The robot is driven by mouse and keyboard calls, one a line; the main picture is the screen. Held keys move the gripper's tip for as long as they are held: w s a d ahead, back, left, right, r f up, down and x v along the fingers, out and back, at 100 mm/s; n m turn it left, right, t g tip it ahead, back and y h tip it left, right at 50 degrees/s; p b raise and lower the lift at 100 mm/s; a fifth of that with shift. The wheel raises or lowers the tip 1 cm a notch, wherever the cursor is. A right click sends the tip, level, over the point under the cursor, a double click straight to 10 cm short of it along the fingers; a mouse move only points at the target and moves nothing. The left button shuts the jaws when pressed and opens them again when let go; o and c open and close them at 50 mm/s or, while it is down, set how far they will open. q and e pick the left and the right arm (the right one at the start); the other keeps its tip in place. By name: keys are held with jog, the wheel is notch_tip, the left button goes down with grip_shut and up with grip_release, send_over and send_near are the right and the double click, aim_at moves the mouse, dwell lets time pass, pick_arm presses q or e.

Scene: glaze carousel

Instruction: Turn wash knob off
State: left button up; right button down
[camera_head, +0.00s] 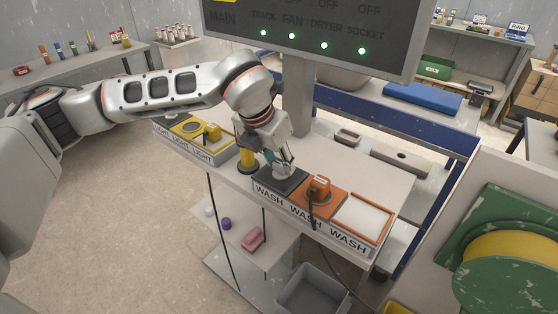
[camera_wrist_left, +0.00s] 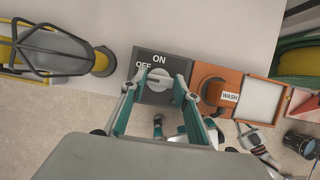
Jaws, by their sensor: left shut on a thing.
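The wash knob (camera_wrist_left: 160,84) is a pale grey dial on a dark panel (camera_wrist_left: 152,62) with ON printed at its top and OFF at its left. My left gripper (camera_wrist_left: 158,92) is shut on the knob, one finger on each side of it. In the head view the left gripper (camera_head: 283,170) reaches down onto the dark panel (camera_head: 265,186) above the WASH labels. The fingers hide much of the knob there. I cannot tell exactly where its pointer stands. My right gripper is not in view.
An orange socket panel with a plug (camera_head: 319,186) and black cable adjoins the dark panel. A white pad in an orange frame (camera_head: 363,217) lies beyond it. A yellow caged lamp (camera_wrist_left: 55,50) stands left of the knob. A large sign (camera_head: 310,30) overhangs the bench; a green-yellow reel (camera_head: 515,255) stands right.

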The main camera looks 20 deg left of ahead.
pick_arm(q)
jog(key=o, duration=1.1)
jog(key=shift+r, duration=0.1)
jog(key=v, duration=1.1)
jog(key=shift+s+r, duration=0.25)
jog(key=shift+r, duration=0.1)
jog(key=shift+a, duration=0.1)
